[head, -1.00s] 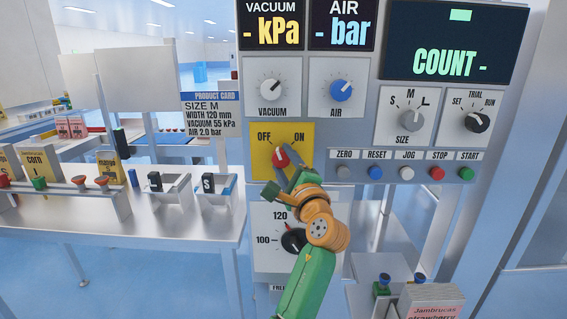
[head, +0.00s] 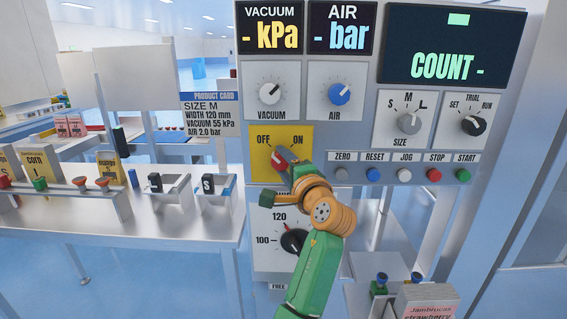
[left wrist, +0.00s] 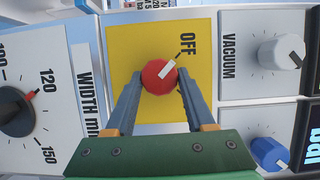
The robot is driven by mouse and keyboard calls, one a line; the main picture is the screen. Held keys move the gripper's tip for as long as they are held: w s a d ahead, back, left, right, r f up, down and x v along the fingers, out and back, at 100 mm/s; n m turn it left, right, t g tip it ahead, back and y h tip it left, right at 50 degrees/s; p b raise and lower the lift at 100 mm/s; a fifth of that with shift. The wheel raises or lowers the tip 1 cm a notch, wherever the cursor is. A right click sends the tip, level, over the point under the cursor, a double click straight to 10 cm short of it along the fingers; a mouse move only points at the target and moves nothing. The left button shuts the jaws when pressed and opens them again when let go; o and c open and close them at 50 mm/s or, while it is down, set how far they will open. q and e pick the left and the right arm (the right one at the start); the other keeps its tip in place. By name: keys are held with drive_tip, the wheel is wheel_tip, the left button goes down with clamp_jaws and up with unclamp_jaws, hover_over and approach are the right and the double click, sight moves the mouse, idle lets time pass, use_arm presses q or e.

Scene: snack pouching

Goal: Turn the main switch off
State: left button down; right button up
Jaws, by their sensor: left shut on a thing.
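The main switch is a red knob (head: 281,160) on a yellow plate (head: 264,174) marked OFF at upper left and ON at upper right. It also shows in the left wrist view (left wrist: 154,82), where its white pointer line aims at the word OFF. My left gripper (head: 286,164) is shut on the red knob, with one finger on each side of it in the left wrist view (left wrist: 157,84). The fingers and wrist partly cover the knob in the head view. My right gripper is in neither view.
VACUUM (head: 270,93) and AIR (head: 340,93) knobs sit above the switch. The width dial (head: 293,240) is just below, partly behind my wrist. A row of push buttons (head: 405,174) lies to the right. A bench (head: 190,225) with bins stands to the left.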

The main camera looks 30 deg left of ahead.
use_arm(q)
drive_tip(key=shift+c, duration=1.3)
unclamp_jaws()
drive_tip(key=b+v, duration=0.2)
drive_tip(key=v, duration=0.5)
